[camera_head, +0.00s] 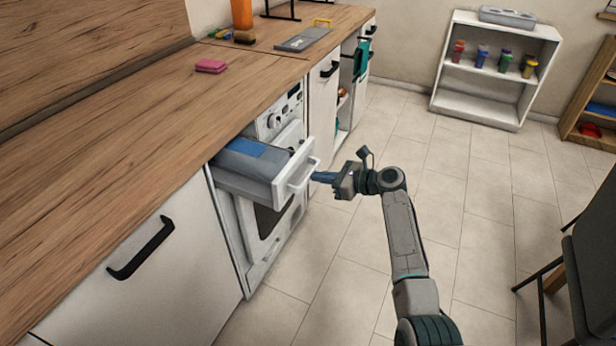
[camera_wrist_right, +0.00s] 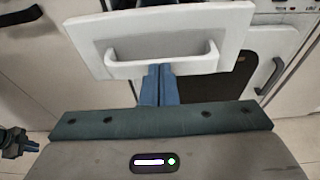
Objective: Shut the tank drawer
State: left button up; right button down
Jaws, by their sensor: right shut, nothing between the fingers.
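The tank drawer (camera_head: 264,172) is pulled out of the white appliance below the worktop, with a grey and blue tank inside it. Its white front with a bar handle (camera_head: 303,177) faces my right gripper. My right gripper (camera_head: 322,177) is shut and empty, its blue fingertips close in front of the handle. In the right wrist view the drawer front (camera_wrist_right: 160,35) fills the top, and the shut fingers (camera_wrist_right: 160,80) reach up to the handle bar's lower edge. I cannot tell whether they touch it. My left gripper is not clearly in the head view.
The wooden worktop (camera_head: 110,165) runs along the left, with a pink sponge (camera_head: 210,66) on it. A cabinet with a black handle (camera_head: 141,248) is in front. A white shelf (camera_head: 478,91) stands at the back; a dark chair (camera_head: 590,265) is at right. The tiled floor between is clear.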

aim_at(285, 164)
jog(key=shift+r+x, duration=0.2)
jog(key=shift+x, duration=0.55)
jog(key=shift+r+x, duration=0.15)
jog(key=shift+x, duration=0.55)
jog(key=shift+r+x, duration=0.2)
jog(key=shift+x, duration=0.55)
jog(key=shift+a, duration=0.15)
jog(key=shift+r+x, duration=0.25)
jog(key=shift+x, duration=0.85)
jog(key=shift+r+x, duration=0.25)
jog(key=shift+x, duration=0.85)
jog(key=shift+a, duration=0.1)
jog(key=shift+r+x, duration=0.25)
jog(key=shift+x, duration=0.85)
jog(key=shift+r+x, duration=0.25)
jog(key=shift+x, duration=0.85)
jog(key=shift+w+a, duration=0.1)
jog(key=shift+r+x, duration=0.25)
jog(key=shift+x, duration=0.85)
jog(key=shift+r+x, duration=0.25)
jog(key=shift+x, duration=0.8)
jog(key=shift+a, duration=0.1)
